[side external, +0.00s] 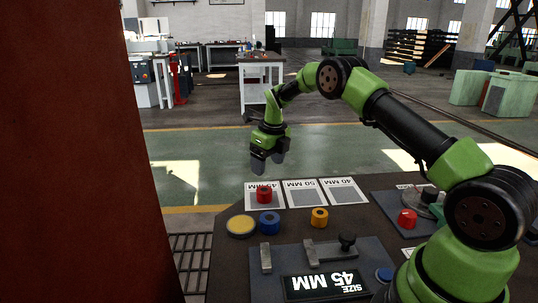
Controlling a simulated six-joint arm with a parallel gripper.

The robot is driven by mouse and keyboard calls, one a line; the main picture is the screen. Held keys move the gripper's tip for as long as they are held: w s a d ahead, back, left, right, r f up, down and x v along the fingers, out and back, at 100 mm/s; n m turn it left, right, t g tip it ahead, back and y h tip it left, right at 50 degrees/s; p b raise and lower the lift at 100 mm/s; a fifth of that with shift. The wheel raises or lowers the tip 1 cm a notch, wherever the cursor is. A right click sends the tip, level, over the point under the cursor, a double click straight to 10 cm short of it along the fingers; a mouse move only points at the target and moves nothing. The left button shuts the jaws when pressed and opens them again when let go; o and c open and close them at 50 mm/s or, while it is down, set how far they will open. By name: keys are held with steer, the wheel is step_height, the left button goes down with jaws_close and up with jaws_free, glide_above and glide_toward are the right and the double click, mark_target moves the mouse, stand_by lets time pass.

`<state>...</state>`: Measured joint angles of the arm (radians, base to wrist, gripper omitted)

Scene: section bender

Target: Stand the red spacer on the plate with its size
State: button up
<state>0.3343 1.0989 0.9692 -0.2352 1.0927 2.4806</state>
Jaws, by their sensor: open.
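A red spacer (264,195), a short ring, stands upright on the leftmost white-bordered plate (250,205). The middle plate (306,198) reads 50 MM and the right plate (343,195) 40 MM; both are empty. A display (325,284) in front reads SIZE 45 MM. My gripper (267,160) is open and empty, pointing down above the red spacer and apart from it.
A blue spacer (269,223) and an orange spacer (319,217) stand before the plates. A yellow-topped disc (240,225) sits at the left edge. A gauge with a black knob (347,241) lies in front. A red piece (407,218) and a blue button (384,273) are at right.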

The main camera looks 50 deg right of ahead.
steer(key=s+a+r+n+t, duration=0.1)
steer(key=s+a+r+n, duration=0.4)
steer(key=r+n, duration=0.4)
steer(key=s+a+r+n+t, duration=0.2)
steer(key=s+a+r+n, duration=0.4)
steer(key=r, duration=0.5)
steer(key=s+a+n+t+y, duration=0.1)
steer(key=s+a+n, duration=0.2)
steer(key=s+n, duration=0.5)
steer(key=s+a+n+t+y, duration=0.1)
steer(key=s+a+n, duration=0.2)
steer(key=s+n, duration=0.6)
steer(key=shift+s+r, duration=0.25)
steer(key=shift+s, duration=0.15)
steer(key=shift+d, duration=0.1)
